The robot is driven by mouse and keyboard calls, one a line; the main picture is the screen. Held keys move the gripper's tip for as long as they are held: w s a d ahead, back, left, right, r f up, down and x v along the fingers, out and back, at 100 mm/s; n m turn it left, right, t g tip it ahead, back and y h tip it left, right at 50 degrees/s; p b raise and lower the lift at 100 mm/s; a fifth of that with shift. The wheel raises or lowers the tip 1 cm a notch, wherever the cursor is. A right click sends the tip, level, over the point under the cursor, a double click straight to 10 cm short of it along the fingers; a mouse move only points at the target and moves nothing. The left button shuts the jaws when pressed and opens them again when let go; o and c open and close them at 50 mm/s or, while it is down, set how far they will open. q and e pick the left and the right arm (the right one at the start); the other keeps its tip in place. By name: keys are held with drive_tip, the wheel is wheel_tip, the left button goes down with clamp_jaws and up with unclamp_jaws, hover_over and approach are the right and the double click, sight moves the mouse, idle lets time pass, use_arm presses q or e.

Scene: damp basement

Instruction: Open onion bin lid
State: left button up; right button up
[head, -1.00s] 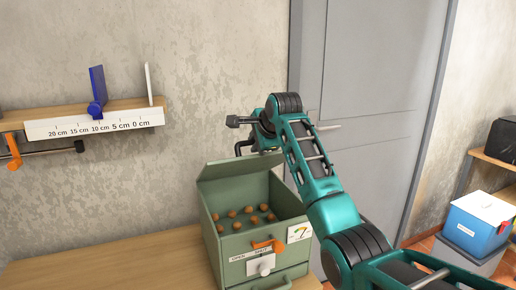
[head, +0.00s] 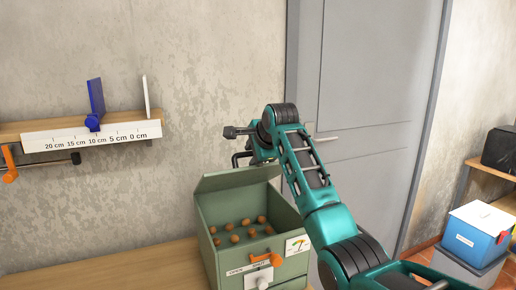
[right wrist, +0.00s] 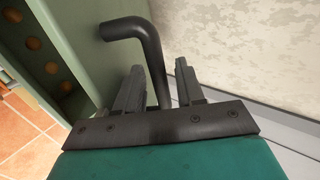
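The green onion bin (head: 238,235) stands on a wooden surface, with several brown onions (head: 236,238) visible inside. Its green lid (head: 240,178) stands raised at the back, so the top is open. A black bent handle (head: 238,155) shows at the lid's upper edge. My right gripper (head: 262,153) is behind the lid beside this handle. In the right wrist view the handle (right wrist: 152,50) rises between my two fingers (right wrist: 160,67), which stand apart with a gap showing on the right side. My left gripper is not in view.
An orange lever (head: 268,259) and a white knob (head: 262,283) are on the bin's front. A shelf with a centimetre scale (head: 92,135) and blue slider (head: 95,105) is on the left wall. A grey door (head: 375,110) stands behind my arm. A blue box (head: 475,235) is at right.

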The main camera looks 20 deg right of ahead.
drive_tip(key=v, duration=1.2)
drive_tip(key=shift+s+r+b, duration=0.3)
drive_tip(key=shift+b, duration=0.05)
drive_tip(key=shift+c, duration=0.2)
